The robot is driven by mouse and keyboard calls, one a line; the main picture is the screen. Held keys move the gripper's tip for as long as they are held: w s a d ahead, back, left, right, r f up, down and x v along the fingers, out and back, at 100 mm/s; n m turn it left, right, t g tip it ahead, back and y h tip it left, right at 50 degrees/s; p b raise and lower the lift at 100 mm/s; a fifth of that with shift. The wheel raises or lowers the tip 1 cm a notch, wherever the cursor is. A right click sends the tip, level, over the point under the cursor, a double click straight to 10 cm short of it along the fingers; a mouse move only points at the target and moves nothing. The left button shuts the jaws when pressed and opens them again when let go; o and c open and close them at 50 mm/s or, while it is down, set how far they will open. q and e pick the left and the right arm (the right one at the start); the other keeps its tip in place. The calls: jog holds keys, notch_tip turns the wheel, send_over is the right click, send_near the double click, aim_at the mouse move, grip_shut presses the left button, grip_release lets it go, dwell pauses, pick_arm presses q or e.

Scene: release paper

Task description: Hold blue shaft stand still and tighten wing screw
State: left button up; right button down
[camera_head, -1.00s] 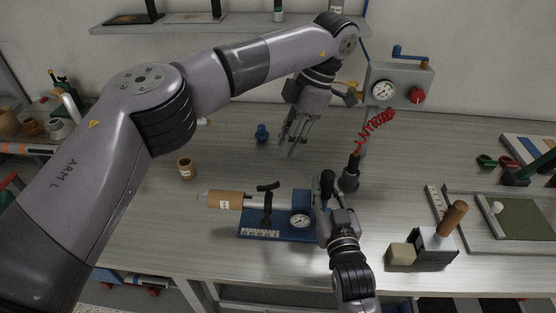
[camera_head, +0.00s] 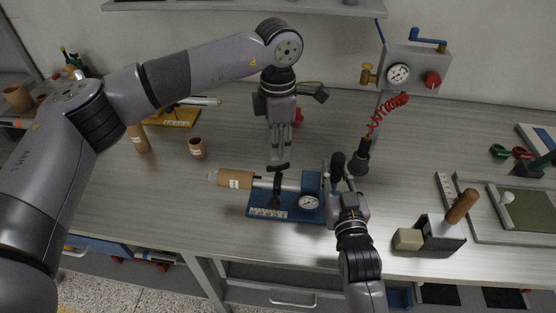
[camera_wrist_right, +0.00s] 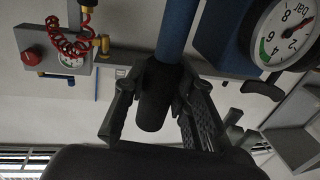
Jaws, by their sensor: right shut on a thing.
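The blue shaft stand (camera_head: 257,212) lies on the bench, with a grey shaft, a brown labelled sleeve (camera_head: 235,179) and a round gauge (camera_head: 309,202) on it. The gauge also shows in the right wrist view (camera_wrist_right: 282,33). A black wing screw (camera_head: 278,167) stands up at the middle of the shaft. My left gripper (camera_head: 279,158) points down just above it; whether its fingers touch it or are closed is unclear. My right gripper (camera_head: 343,186) is at the stand's right end, shut on its black handle (camera_wrist_right: 156,95), which sits on a blue rod in the right wrist view.
A black device with a red coiled hose (camera_head: 361,155) stands behind my right gripper. A wooden-handled block tool (camera_head: 440,230) is at the right front. A brown cup (camera_head: 197,147) is behind the stand. The front left of the bench is clear.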

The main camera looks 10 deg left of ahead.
aim_at(278, 164)
pick_arm(q)
notch_tip(278, 164, down, 6)
jog(key=shift+r, duration=0.1)
jog(key=shift+c, duration=0.2)
grip_shut()
dwell(0.5)
